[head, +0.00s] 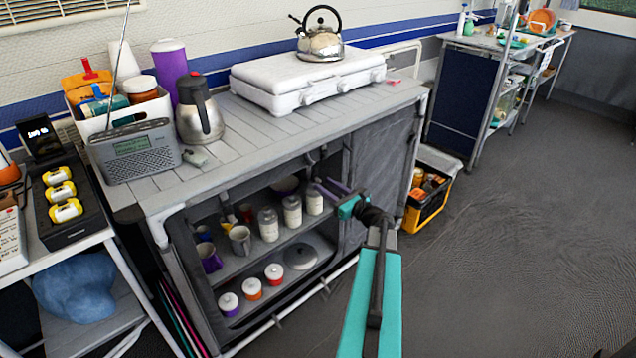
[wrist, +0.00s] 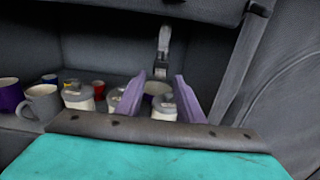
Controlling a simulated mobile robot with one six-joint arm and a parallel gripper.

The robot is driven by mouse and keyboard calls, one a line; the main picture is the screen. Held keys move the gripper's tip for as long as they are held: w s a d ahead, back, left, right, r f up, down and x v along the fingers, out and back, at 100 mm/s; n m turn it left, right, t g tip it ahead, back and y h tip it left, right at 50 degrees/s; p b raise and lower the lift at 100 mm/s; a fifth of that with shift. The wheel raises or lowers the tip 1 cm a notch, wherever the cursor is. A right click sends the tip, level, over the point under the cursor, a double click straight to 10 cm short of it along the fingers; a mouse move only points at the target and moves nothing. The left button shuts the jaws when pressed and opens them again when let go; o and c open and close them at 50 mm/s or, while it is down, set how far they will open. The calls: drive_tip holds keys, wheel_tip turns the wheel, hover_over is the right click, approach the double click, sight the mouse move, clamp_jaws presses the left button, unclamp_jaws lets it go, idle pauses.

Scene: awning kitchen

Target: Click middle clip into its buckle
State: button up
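A pale grey strap end with a clip (wrist: 164,40) hangs down at the top of the cupboard opening in the wrist view. I cannot tell whether it is the middle one. Its matching buckle is not clearly visible. My gripper (wrist: 160,78) has its two purple fingers spread apart with nothing held between them. The hanging clip appears above and between the fingertips, and I see no contact. In the head view my gripper (head: 328,188) reaches to the upper right of the shelf opening, where the arm and fingers hide part of the strap area.
Jars (head: 268,224), a grey mug (head: 240,240) and purple mugs stand on the cupboard shelf (head: 236,266). The grey fabric side panel (head: 372,165) lies right of the opening. A stove case (head: 305,78) and kettle (head: 320,40) sit on top. Open floor (head: 500,240) lies right.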

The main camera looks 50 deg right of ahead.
sight(320, 182)
drive_tip(key=shift+w+d, duration=0.2)
drive_tip(key=shift+w, duration=2.2)
clamp_jaws()
